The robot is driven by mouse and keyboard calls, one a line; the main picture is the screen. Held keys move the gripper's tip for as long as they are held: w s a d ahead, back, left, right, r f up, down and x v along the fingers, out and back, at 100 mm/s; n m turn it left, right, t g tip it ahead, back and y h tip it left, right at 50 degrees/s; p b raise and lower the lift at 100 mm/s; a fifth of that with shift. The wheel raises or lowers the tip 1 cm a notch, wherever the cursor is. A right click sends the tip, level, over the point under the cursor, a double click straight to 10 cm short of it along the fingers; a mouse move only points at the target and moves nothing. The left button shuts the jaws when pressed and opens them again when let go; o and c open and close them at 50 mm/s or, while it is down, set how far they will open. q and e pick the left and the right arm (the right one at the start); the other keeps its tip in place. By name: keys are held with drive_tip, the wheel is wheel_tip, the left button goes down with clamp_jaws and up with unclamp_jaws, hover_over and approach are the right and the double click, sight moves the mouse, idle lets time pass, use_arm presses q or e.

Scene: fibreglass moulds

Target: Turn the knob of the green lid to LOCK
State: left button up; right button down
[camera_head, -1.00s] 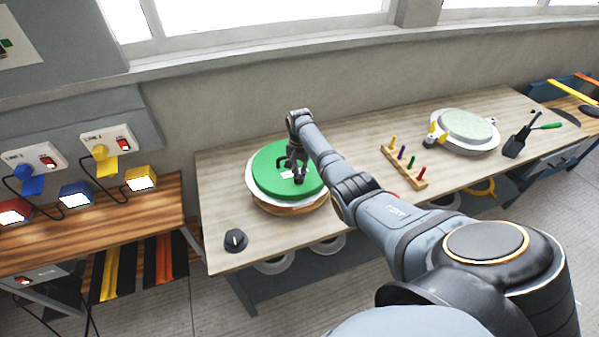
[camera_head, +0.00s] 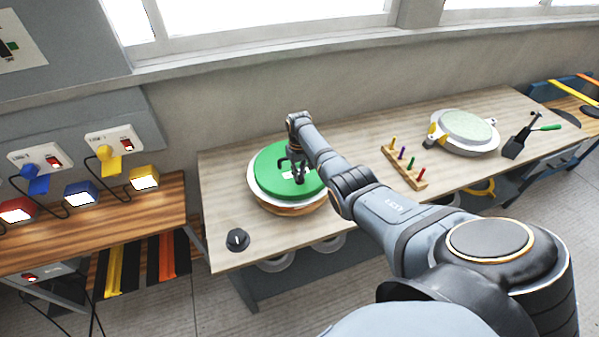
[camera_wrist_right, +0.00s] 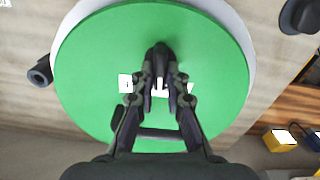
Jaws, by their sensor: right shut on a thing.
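The green lid (camera_head: 268,168) lies flat on a round white-rimmed mould with a brownish underside, on the wooden bench. The lid (camera_wrist_right: 90,65) fills much of the right wrist view. My right gripper (camera_head: 296,172) is over the lid's middle, pointing down, shut on the dark knob (camera_wrist_right: 158,54). In the wrist view the right gripper's fingers (camera_wrist_right: 160,88) hide part of the knob. Small white labels (camera_wrist_right: 126,82) show beside the fingers; their wording and the knob's pointing direction are too small to read. My left gripper is not in view.
A black dial (camera_head: 237,240) sits at the bench's front left. A wooden rack of coloured pegs (camera_head: 404,168) and a pale round mould (camera_head: 466,128) stand to the right. A side table (camera_head: 90,225) with lamps is at left. Bare bench (camera_head: 225,190) lies left of the lid.

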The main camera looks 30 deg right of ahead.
drive_tip(key=n, duration=0.3)
drive_tip(key=shift+a+n, duration=0.1)
drive_tip(key=shift+n, duration=0.2)
drive_tip(key=shift+a+n+p, duration=0.1)
drive_tip(key=shift+n+p, duration=0.3)
drive_tip(key=shift+n, duration=1.5)
drive_tip(key=c, duration=1.4)
unclamp_jaws()
drive_tip(key=shift+o, duration=0.2)
drive_tip(key=shift+r, duration=0.1)
wheel_tip(320, 180, up, 12)
